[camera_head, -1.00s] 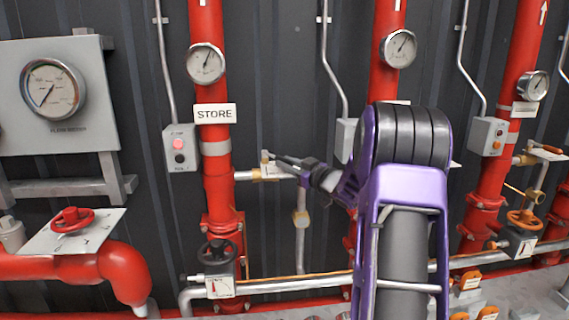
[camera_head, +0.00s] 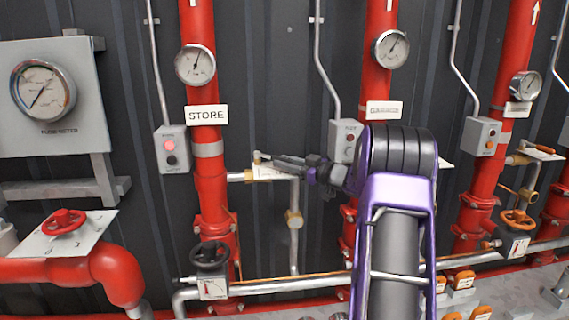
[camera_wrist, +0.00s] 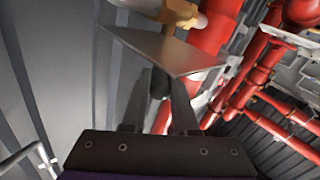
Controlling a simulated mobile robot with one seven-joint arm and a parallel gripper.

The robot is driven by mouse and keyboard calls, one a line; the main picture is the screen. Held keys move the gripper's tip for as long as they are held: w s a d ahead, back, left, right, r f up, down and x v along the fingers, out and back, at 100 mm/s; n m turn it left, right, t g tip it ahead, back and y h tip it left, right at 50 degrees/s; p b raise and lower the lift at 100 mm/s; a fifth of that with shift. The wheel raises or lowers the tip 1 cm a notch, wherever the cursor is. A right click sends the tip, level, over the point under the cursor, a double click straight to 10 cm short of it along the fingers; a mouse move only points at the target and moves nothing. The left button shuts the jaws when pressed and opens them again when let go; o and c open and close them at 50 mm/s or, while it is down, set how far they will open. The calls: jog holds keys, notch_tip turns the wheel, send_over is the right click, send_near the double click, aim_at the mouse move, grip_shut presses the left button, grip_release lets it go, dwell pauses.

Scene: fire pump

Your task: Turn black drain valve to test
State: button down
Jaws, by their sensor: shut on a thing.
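In the head view, a brass valve (camera_head: 263,173) sits on a short pipe at the right of the red STORE pipe. My gripper (camera_head: 272,161) reaches it from the right, its fingers level with the valve's top. In the wrist view, my gripper (camera_wrist: 163,88) is shut on a small black handle (camera_wrist: 161,82), which seems to be that of the drain valve. A flat metal plate (camera_wrist: 172,50) lies just beyond the fingertips, with brass valve parts (camera_wrist: 172,12) behind it. The fingers hide much of the handle, and I cannot read its setting.
A black handwheel (camera_head: 211,256) stands lower on the STORE pipe (camera_head: 212,195). A red handwheel (camera_head: 64,222) is at the left. A control box (camera_head: 173,150) and a pressure gauge (camera_head: 196,65) are nearby. A thin vertical pipe (camera_head: 294,240) drops below the brass valve.

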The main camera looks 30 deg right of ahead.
jog(key=shift+r, duration=0.15)
jog(key=c, duration=0.7)
grip_release()
jog(key=shift+a, duration=0.1)
jog(key=shift+s+d, duration=0.35)
jog(key=shift+s, duration=0.1)
jog(key=b+v, duration=0.1)
jog(key=v, duration=1.5)
jog(key=shift+s, duration=0.15)
